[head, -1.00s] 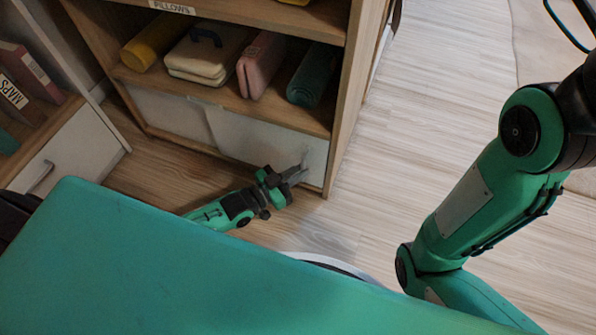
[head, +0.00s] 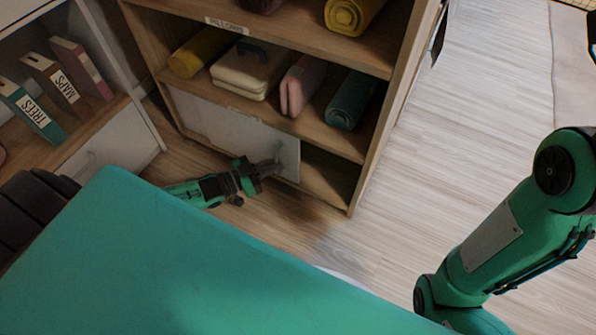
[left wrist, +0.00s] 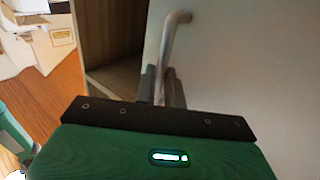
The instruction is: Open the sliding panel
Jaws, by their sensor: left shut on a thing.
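The white sliding panel (head: 245,140) is in the bottom compartment of the wooden shelf unit, in the head view. The compartment's right end is uncovered, showing a dark wooden opening (head: 328,178). My left gripper (head: 270,168) is at the panel's right part, shut on its handle. In the left wrist view the grey bar handle (left wrist: 174,40) rises from between the gripper's fingers (left wrist: 161,88), with the panel (left wrist: 240,70) on the right and the opening (left wrist: 110,45) on the left. The fingers partly hide the handle. My right gripper is out of view.
The shelf above holds a yellow roll (head: 203,52), a cream case (head: 248,70), a pink item (head: 300,85) and a teal roll (head: 352,100). A white-fronted cabinet with binders (head: 78,68) stands at left. Wooden floor (head: 450,110) is clear at right.

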